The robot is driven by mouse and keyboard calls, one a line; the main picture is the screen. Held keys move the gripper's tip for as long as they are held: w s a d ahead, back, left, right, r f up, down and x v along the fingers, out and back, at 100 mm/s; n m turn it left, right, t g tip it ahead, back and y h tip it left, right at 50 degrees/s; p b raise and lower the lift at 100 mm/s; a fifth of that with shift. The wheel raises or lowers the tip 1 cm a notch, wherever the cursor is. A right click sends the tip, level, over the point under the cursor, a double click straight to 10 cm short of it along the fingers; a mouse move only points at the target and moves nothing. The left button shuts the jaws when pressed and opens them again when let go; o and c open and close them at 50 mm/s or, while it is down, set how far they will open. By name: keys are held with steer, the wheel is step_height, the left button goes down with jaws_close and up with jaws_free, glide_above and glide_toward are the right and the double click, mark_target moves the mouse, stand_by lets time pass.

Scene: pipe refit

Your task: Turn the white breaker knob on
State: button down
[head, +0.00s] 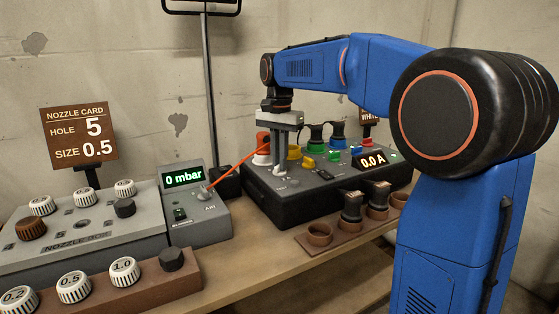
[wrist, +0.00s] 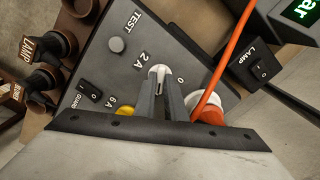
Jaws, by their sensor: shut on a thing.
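The white breaker knob (wrist: 157,71) is on the grey top panel of the black breaker box (head: 278,211), beside the "2 A" and "0" marks. My gripper (wrist: 163,100) reaches down over it, and its fingers are shut on the knob. In the head view the knob (head: 280,171) shows just under the fingertips at the box's left end. The fingers hide part of the knob, so I cannot tell exactly which mark it points to. The box display (head: 373,161) reads 0.0 A.
A white and orange plug (wrist: 208,112) with an orange cable stands close beside the fingers. A yellow knob (wrist: 125,111) and guard switch (wrist: 88,94) are on the other side. The pressure unit (head: 199,214), reading 0 mbar, and nozzle box (head: 82,225) stand left. Brown cups (head: 319,236) line the front.

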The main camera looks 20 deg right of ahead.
steer(key=m, duration=0.6)
stand_by(0.6)
steer(key=c, duration=1.8)
jaws_free()
step_height(320, 180, up, 18)
steer(key=shift+f, duration=0.25)
